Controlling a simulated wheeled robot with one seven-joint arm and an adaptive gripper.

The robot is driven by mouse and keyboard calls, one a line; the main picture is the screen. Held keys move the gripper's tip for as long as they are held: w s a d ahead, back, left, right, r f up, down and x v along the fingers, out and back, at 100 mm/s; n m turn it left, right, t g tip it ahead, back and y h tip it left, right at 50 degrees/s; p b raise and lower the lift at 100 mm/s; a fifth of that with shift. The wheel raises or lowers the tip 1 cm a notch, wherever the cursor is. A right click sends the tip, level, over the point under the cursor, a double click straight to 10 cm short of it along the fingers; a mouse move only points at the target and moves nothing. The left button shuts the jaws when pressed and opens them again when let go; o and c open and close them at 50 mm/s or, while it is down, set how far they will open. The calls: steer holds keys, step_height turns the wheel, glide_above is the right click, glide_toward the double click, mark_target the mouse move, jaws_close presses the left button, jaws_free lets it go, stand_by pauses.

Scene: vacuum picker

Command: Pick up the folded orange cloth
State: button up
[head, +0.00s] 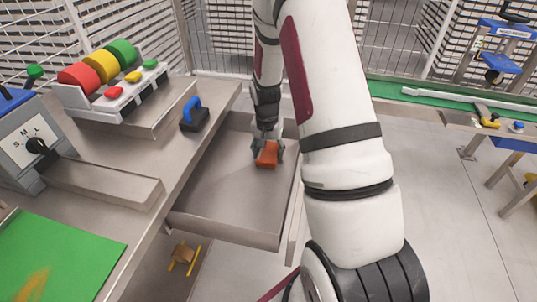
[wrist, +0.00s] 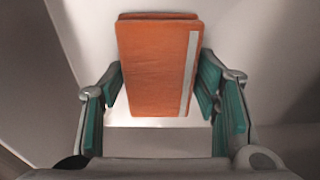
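The folded orange cloth (head: 267,154) is a small block low over the grey tray (head: 215,197). In the wrist view the cloth (wrist: 157,70) is upright in the picture, with a pale stripe along its right side and another layer at its top edge. My gripper (head: 267,148) points down at it. In the wrist view the teal finger pads of my gripper (wrist: 160,85) press against the cloth's left and right edges, so it looks shut on the cloth. I cannot tell whether the cloth's underside touches the tray floor.
The tray has raised walls around the cloth and is otherwise empty. To its left a metal bench holds a blue-handled black block (head: 194,113), a rack of coloured rolls (head: 100,66) and a dial box (head: 35,145). Open floor (head: 430,220) lies to the right.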

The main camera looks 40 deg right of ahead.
mark_target(268, 151)
step_height(268, 151, up, 10)
steer(key=shift+p, duration=0.45)
stand_by(0.3)
